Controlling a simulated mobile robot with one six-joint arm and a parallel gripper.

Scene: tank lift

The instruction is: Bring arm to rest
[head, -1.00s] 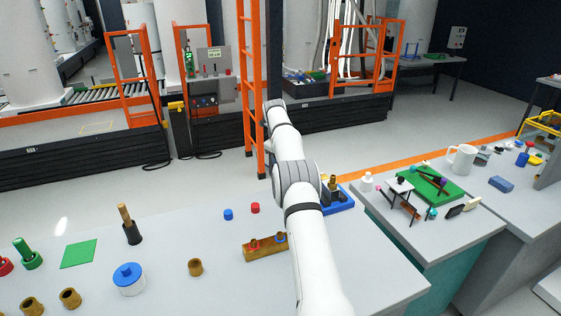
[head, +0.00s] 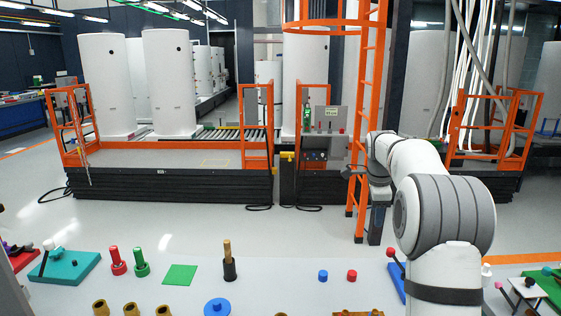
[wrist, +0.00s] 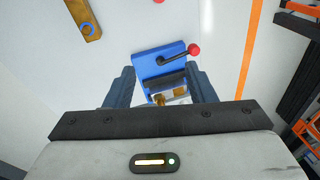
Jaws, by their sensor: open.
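My white arm comes up from the lower right of the head view, bends at a large grey joint, and reaches towards the orange ladder. My gripper (head: 376,222) hangs dark at its end, in front of the ladder's foot. In the wrist view my gripper (wrist: 161,78) is open, with its two dark fingers wide apart. A blue fixture (wrist: 148,63) with a black lever and red knob shows between and beyond the fingers. I see nothing held. The same blue fixture (head: 394,283) is partly hidden by my arm in the head view.
The grey worktop (head: 265,290) holds a green square (head: 180,275), a dark holder with a wooden handle (head: 229,265), a blue-topped part (head: 217,307) and small red and blue caps. The orange ladder (head: 366,120) and platform (head: 165,180) stand behind. Open floor lies between.

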